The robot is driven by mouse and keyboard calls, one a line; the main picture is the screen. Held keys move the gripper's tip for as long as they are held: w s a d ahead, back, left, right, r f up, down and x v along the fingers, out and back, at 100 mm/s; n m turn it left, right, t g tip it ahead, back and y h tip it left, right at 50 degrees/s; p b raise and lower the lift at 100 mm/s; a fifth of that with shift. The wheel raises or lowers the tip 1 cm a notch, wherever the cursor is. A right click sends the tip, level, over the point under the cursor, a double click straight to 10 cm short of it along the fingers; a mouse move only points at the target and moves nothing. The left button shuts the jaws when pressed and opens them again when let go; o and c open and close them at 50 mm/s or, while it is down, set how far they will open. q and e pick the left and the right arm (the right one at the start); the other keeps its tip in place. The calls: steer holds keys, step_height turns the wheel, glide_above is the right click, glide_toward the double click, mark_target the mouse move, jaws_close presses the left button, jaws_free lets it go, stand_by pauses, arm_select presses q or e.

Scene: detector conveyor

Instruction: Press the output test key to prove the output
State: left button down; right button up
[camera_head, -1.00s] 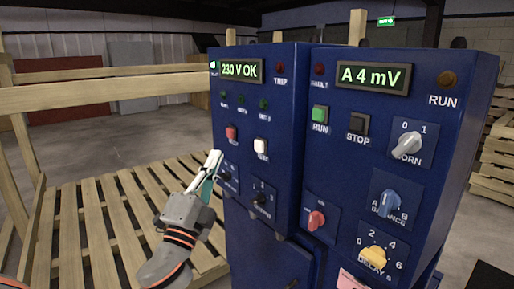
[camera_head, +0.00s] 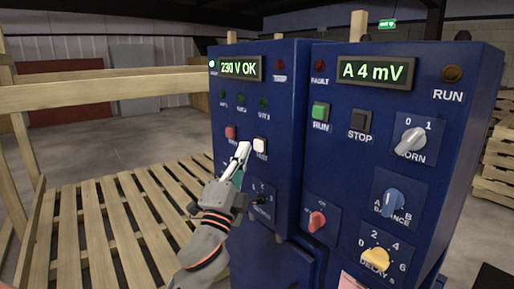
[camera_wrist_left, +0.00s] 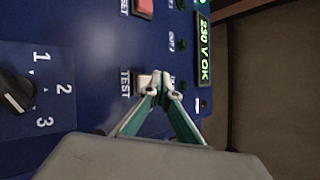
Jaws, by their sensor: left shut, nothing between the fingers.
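The white test key (camera_head: 260,145) is on the left blue cabinet (camera_head: 281,109), labelled TEST in the left wrist view. The key also shows in the left wrist view (camera_wrist_left: 143,81), partly covered by my fingertips. My left gripper (camera_head: 243,149) is shut and empty, with its fingertips just left of the key in the head view. In the left wrist view my fingertips (camera_wrist_left: 161,77) overlap the key's edge; I cannot tell whether they touch it. The display (camera_head: 241,68) above reads 230 V OK. My right gripper is not in view.
A red key (camera_head: 230,132) sits left of the white key. A black selector knob (camera_wrist_left: 14,91) marked 1, 2, 3 is below. The right cabinet holds a green run key (camera_head: 320,113), a stop key (camera_head: 361,119) and several knobs. A wooden pallet (camera_head: 103,220) and rail stand at left.

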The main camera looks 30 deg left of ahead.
arm_select(q)
steer(key=shift+w, duration=0.15)
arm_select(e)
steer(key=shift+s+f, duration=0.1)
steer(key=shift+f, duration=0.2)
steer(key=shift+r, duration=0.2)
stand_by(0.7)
arm_select(q)
steer(key=shift+w+d, duration=0.1)
steer(key=shift+w+d, duration=0.1)
steer(key=shift+w, duration=0.2)
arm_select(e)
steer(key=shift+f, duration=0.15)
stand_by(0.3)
